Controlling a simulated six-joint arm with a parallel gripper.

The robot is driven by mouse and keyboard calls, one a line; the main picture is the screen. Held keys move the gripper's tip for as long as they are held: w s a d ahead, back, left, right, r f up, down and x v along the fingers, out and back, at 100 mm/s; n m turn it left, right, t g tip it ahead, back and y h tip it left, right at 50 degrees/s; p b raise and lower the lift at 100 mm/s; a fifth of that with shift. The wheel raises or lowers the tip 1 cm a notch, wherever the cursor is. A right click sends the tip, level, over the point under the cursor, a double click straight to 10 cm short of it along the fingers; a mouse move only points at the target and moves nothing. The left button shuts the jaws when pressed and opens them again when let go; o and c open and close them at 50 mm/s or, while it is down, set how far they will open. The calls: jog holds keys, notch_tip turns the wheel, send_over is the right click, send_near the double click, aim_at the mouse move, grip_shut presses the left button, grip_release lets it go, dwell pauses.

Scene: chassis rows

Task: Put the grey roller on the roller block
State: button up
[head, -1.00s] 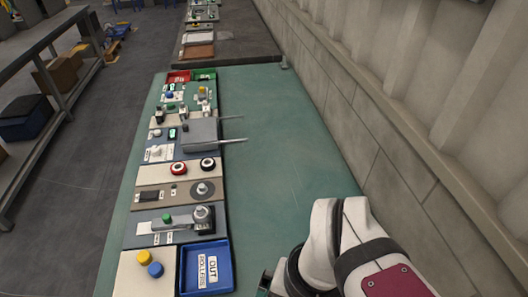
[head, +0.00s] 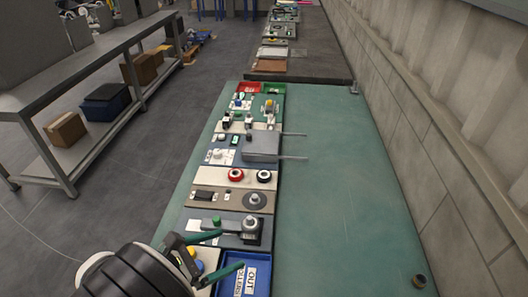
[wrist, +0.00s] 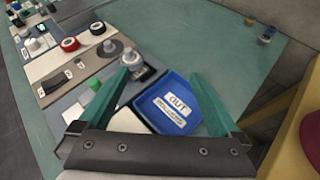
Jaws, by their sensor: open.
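My gripper (head: 233,248) is open and empty, with green fingers spread above the near end of the panel row. In the wrist view its fingertips (wrist: 163,68) lie on either side of the blue tray. A silver-grey roller-like cylinder (head: 253,225) stands on a dark block (head: 251,239) at the right of the nearest grey panel. It also shows in the wrist view (wrist: 130,65), just beyond the left fingertip and apart from it. I cannot tell for sure whether these are the task's roller and block. The blue tray (head: 262,290) carries an OUT label; no roller shows in it.
Beyond stand a disc with a knob (head: 255,199), red and black rings, and a grey box (head: 261,146) with protruding rods. A small dark cylinder (head: 418,281) stands far right. The green table between is clear.

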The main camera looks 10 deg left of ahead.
aim_at(245, 227)
jog(key=a+f+n+t+y, duration=0.1)
jog(key=a+f+n+t, duration=0.15)
jog(key=a, duration=0.25)
jog(key=shift+n+y, duration=0.3)
jog(key=shift+n, duration=0.15)
jog(key=x, duration=1.5)
jog(key=shift+d, duration=0.2)
jog(key=shift+r, duration=0.1)
grip_shut()
notch_tip(245, 227, up, 18)
jog(key=w+a+n+t+y, duration=0.2)
jog(key=w+a+n+y, duration=0.2)
jog(key=w, duration=0.8)
jog(key=w+f+n+y, duration=0.5)
jog(key=w+f+y, duration=0.1)
jog(key=w+f, duration=0.25)
jog(key=a+f, duration=0.2)
jog(key=a, duration=0.1)
jog(key=a+f, duration=0.2)
jog(key=a, duration=0.2)
jog(key=a+f, duration=0.3)
jog(key=shift+s+a+f, duration=0.1)
jog(key=shift+a, duration=0.25)
jog(key=shift+a+f, duration=0.15)
jog(key=shift+f, duration=0.95)
jog(key=shift+a+f, duration=0.2)
jog(key=shift+f, duration=0.85)
